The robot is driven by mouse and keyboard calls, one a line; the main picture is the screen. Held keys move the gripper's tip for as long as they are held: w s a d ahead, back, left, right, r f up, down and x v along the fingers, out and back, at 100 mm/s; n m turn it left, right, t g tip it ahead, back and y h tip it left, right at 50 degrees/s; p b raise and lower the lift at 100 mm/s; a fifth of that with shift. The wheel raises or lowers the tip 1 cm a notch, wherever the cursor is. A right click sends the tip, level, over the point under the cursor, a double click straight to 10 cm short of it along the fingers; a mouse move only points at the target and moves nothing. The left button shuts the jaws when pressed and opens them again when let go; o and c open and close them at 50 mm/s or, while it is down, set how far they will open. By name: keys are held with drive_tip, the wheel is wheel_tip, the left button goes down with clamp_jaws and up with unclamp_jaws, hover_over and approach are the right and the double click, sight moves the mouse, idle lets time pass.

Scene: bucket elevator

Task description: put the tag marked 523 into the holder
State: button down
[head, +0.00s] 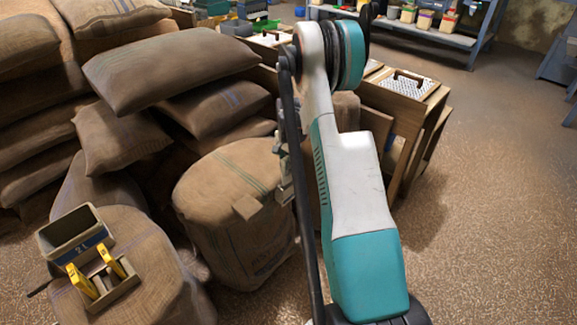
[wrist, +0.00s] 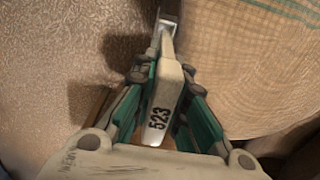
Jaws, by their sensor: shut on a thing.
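The tag marked 523 (wrist: 160,118) is long and cream-coloured, with black digits. In the wrist view it lies between the two fingers of my gripper (wrist: 162,85), which is shut on it. Its far end reaches past the fingertips to a grey metal-looking piece. In the head view my gripper (head: 285,185) is partly hidden by my arm, in front of a full sack. The wooden holder (head: 112,292) lies on a sack at lower left, with two yellow tags (head: 82,281) standing in it. My gripper is well to the right of the holder.
A grey box marked 21 (head: 75,238) sits behind the holder on the same sack. A small brown block (head: 247,207) shows beside my gripper; I cannot tell what it belongs to. Stacked sacks (head: 160,65) fill the left.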

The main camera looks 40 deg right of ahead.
sight(288, 182)
drive_tip(key=shift+f, duration=0.25)
drive_tip(key=shift+f+b, duration=0.35)
drive_tip(key=shift+b, duration=0.05)
drive_tip(key=shift+f+b, duration=0.55)
drive_tip(key=shift+f, duration=0.2)
drive_tip(key=shift+f, duration=0.35)
drive_tip(key=shift+f+b, duration=0.5)
drive_tip(key=shift+b, duration=0.1)
drive_tip(key=c, duration=1.5)
unclamp_jaws()
drive_tip(key=shift+c, duration=0.2)
wheel_tip(288, 182, up, 12)
drive_tip(key=shift+r, duration=0.1)
